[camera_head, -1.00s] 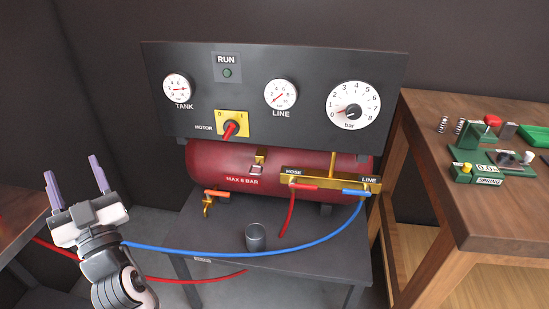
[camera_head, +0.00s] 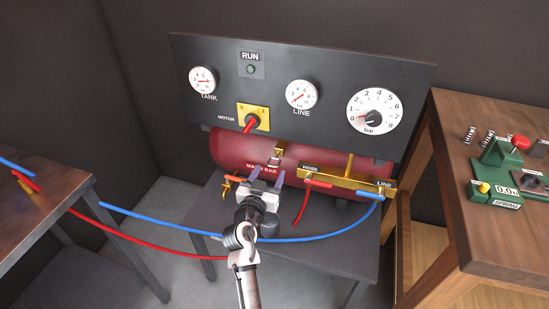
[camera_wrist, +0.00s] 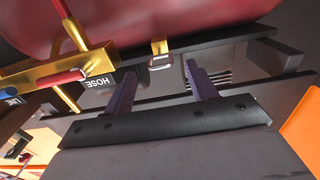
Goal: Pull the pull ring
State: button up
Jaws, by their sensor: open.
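The pull ring (camera_head: 278,154) is a small metal ring hanging from a brass fitting on the front of the red tank (camera_head: 232,149). In the wrist view the ring (camera_wrist: 160,61) shows below its brass fitting, ahead of the space between my fingers. My gripper (camera_head: 267,176) is open and empty, just below and in front of the ring in the head view. Its two purple fingers also show in the wrist view (camera_wrist: 161,70). The ring looks clear of both fingers, though the exact distance is hard to tell.
A brass manifold (camera_head: 350,180) with red and blue hose ends is right of my gripper. The gauge panel (camera_head: 330,65) stands above. A wooden bench (camera_head: 490,250) is at right.

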jog(key=p+x, duration=0.1)
jog(key=x, duration=0.5)
jog(key=shift+c, duration=0.5)
